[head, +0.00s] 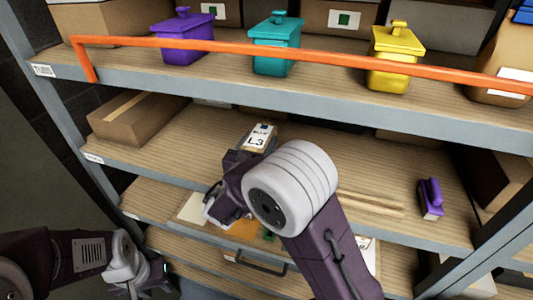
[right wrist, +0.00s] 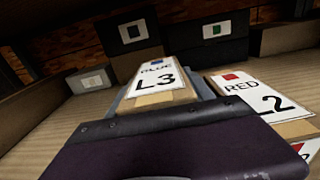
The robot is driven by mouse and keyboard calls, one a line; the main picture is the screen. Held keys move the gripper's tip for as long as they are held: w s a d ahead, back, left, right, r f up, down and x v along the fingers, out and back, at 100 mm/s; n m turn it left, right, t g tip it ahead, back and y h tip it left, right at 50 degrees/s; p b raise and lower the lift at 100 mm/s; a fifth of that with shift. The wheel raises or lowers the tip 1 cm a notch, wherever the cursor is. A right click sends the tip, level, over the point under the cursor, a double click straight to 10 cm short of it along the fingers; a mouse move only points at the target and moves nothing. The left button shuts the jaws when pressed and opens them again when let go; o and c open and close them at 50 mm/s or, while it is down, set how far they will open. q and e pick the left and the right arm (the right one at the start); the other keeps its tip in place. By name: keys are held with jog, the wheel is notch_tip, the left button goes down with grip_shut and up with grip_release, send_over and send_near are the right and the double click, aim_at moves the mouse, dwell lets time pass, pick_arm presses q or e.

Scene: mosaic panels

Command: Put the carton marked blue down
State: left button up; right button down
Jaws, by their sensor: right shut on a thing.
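The carton marked blue (head: 260,137), with a white "L3" label and a blue square, is over the middle shelf in the head view. It also shows in the right wrist view (right wrist: 156,82), its label facing up. My right gripper (head: 243,153) is shut on it; grey finger parts show along both sides of the carton in the wrist view. I cannot tell whether its underside touches the shelf. My left gripper (head: 137,284) is low at the left, away from the shelves and empty as far as I see; its fingers are unclear.
A carton marked red 2 (right wrist: 262,103) stands close right of the blue one. A brown box (head: 137,118) lies at the shelf's left, a purple object (head: 431,198) at its right. An orange bar (head: 330,58) fronts the upper shelf (head: 120,62), which holds purple, teal and yellow lidded containers.

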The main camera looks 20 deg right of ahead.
jog(key=shift+s+f, duration=0.2)
jog(key=shift+f, duration=1.3)
jog(key=shift+w+f, duration=0.15)
jog(key=shift+f, duration=0.35)
jog(key=shift+c, duration=2)
grip_release()
jog(key=shift+s+a, duration=0.2)
jog(key=shift+s, duration=0.05)
jog(key=b+v, duration=0.1)
jog(key=v, duration=1)
jog(key=shift+s+b, duration=0.25)
jog(key=shift+b, duration=0.05)
jog(key=shift+a, duration=0.15)
